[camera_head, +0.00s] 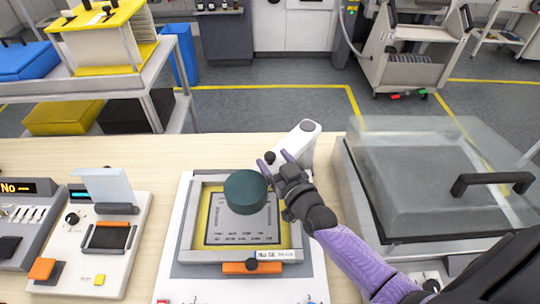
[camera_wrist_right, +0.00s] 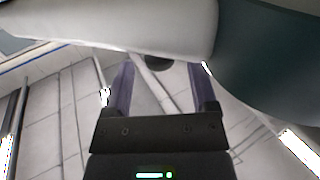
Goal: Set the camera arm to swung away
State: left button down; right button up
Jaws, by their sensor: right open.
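The camera arm (camera_head: 303,138) is a white arm on the far right side of the fixture. A dark green round camera head (camera_head: 245,190) sits over the fixture plate (camera_head: 222,227). In the right wrist view the white arm (camera_wrist_right: 120,30) crosses the top, with the dark green head (camera_wrist_right: 275,65) at right. My right gripper (camera_head: 277,160) is beside the arm, right of the head. In the wrist view its purple fingers (camera_wrist_right: 158,80) are apart. A small black knob (camera_wrist_right: 158,62) shows beyond them, between the tips; contact cannot be told. My left gripper is out of view.
A clear-lidded box (camera_head: 425,185) with a black handle stands at right. A panel with an orange button (camera_head: 42,268) stands at left. An orange clamp bar (camera_head: 252,267) is at the fixture's front. Bare wooden table (camera_head: 155,165) lies left of the fixture.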

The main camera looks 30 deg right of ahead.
jog(key=shift+w, duration=1.15)
grip_shut()
dwell(0.6)
